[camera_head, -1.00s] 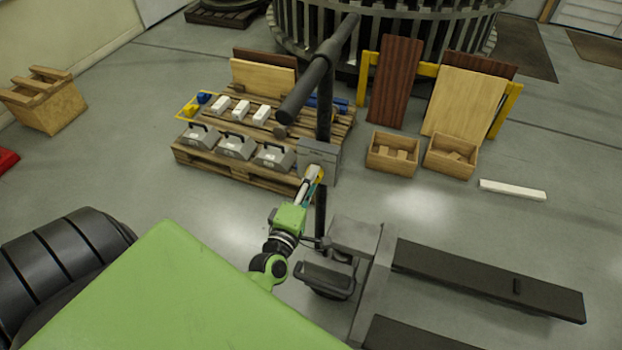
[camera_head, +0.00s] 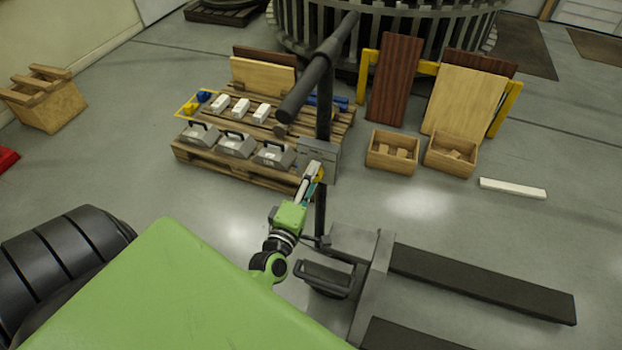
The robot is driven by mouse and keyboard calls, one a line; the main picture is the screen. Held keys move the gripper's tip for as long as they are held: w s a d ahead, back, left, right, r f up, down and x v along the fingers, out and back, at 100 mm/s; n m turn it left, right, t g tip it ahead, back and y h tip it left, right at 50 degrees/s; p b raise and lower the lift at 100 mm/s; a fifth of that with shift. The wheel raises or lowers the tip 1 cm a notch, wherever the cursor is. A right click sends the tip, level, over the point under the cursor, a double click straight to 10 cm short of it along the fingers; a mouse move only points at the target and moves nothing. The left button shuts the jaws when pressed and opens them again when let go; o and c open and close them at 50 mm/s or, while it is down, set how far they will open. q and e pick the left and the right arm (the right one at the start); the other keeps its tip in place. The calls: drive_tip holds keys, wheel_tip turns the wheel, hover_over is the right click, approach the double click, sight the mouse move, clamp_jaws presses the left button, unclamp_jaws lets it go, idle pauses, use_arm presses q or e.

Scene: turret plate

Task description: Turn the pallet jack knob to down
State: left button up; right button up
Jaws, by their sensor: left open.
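The pallet jack stands right of centre, with its dark forks (camera_head: 480,283) pointing right and its dark handle bar (camera_head: 304,92) high up on a post. A grey control plate (camera_head: 328,158) is fixed to the post. A small yellow part (camera_head: 320,173), perhaps the knob, shows at the plate's lower edge. My left gripper (camera_head: 313,178) is open, with its fingertips at this yellow part. I cannot tell whether they touch it, and the knob's setting is too small to read. My right gripper is not in view.
Behind the post, a wooden pallet (camera_head: 225,173) bears grey weights (camera_head: 236,146) and white blocks. Two wooden boxes (camera_head: 393,168) and a white bar (camera_head: 512,188) lie on the floor to the right. Open floor lies between these and the forks.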

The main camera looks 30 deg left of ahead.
use_arm(q)
drive_tip(key=v, duration=1.2)
drive_tip(key=shift+w, duration=0.1)
